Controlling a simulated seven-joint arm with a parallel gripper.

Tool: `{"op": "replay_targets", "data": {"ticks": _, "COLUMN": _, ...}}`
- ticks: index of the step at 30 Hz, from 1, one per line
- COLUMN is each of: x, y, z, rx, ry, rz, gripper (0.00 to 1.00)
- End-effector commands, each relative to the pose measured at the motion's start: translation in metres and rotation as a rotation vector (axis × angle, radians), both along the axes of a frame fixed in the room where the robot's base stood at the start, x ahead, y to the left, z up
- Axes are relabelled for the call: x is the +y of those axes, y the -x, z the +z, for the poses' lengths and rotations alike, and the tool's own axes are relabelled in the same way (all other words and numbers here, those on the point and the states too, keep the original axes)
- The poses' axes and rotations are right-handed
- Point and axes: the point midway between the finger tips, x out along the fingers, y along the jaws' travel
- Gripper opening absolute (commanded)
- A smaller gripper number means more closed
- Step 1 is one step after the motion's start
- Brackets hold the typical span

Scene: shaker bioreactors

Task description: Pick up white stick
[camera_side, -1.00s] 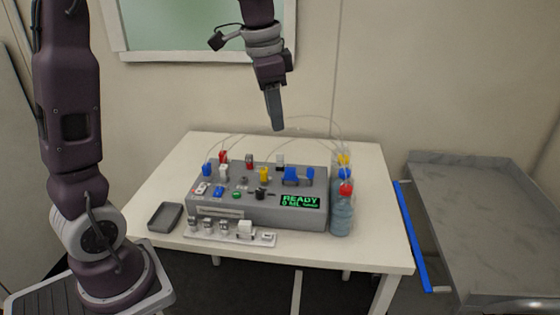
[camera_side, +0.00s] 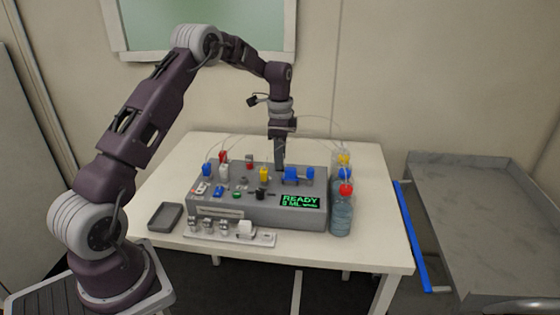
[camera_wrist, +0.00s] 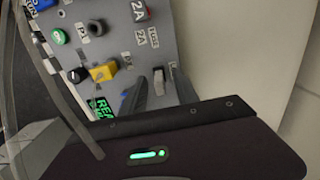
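A small white upright piece (camera_wrist: 158,80), which looks like the white stick, stands on the grey panel of the device (camera_wrist: 125,45) in the wrist view. My gripper (camera_side: 279,167) points straight down at the back of the device in the side view and hides that piece there. In the wrist view the two dark fingers of my gripper (camera_wrist: 158,88) are apart, one on each side of the white piece. A gap shows between the piece and the fingers. Whether the fingertips touch the panel cannot be told.
A blue valve (camera_side: 292,174) sits just right of my gripper, and a yellow knob (camera_side: 264,174) just left. Bottles (camera_side: 341,215) with coloured caps stand at the device's right, with thin tubes arching behind. A grey tray (camera_side: 165,217) and a strip of fittings (camera_side: 230,236) lie in front.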

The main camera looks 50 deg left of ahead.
Motion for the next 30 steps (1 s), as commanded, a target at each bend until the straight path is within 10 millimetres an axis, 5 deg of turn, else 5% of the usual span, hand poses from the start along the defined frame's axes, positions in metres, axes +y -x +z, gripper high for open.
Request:
{"op": "replay_targets", "data": {"ticks": 2, "x": 0.000, "y": 0.000, "z": 0.000, "rx": 0.000, "ry": 0.000, "rz": 0.000, "gripper": 0.34}}
{"op": "replay_targets", "data": {"ticks": 7, "x": 0.000, "y": 0.000, "z": 0.001, "rx": 0.000, "ry": 0.000, "rz": 0.000, "gripper": 0.01}}
{"op": "replay_targets", "data": {"ticks": 20, "x": 0.000, "y": 0.000, "z": 0.008, "rx": -0.002, "ry": -0.001, "rz": 0.000, "gripper": 0.00}}
{"op": "replay_targets", "data": {"ticks": 30, "x": 0.000, "y": -0.001, "z": 0.086, "rx": -0.003, "ry": -0.001, "rz": 0.000, "gripper": 0.00}}
